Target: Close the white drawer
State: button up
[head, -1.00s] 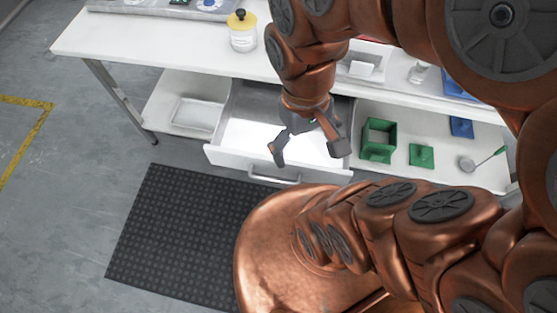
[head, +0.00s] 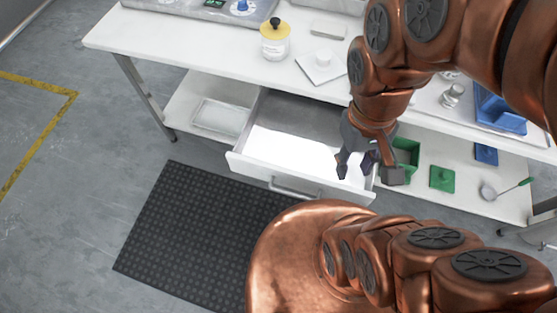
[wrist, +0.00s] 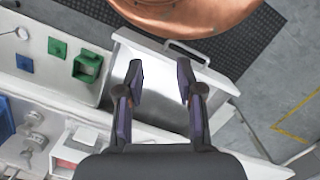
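The white drawer (head: 250,166) is pulled out under the white table, with its front panel and metal handle (head: 294,189) facing my base. Its inside looks empty where I can see it. My gripper (head: 368,176) hangs at the right end of the drawer, fingers pointing down and spread apart with nothing between them. In the wrist view, the open fingers (wrist: 159,82) lie over the drawer's interior, and the handle (wrist: 187,52) is beyond the fingertips. I cannot tell whether a finger touches the drawer's right side.
The white table (head: 200,45) holds a yellow-lidded jar (head: 275,42) and a blue bin (head: 500,112). A green box (head: 406,155), a green square (head: 442,178) and a ladle (head: 489,192) lie on the shelf right of the drawer. A black mat (head: 190,220) covers the floor in front.

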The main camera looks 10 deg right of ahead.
aim_at(287, 139)
jog(key=z, duration=0.8)
jog(key=k, duration=0.8)
jog(key=u, duration=1.7)
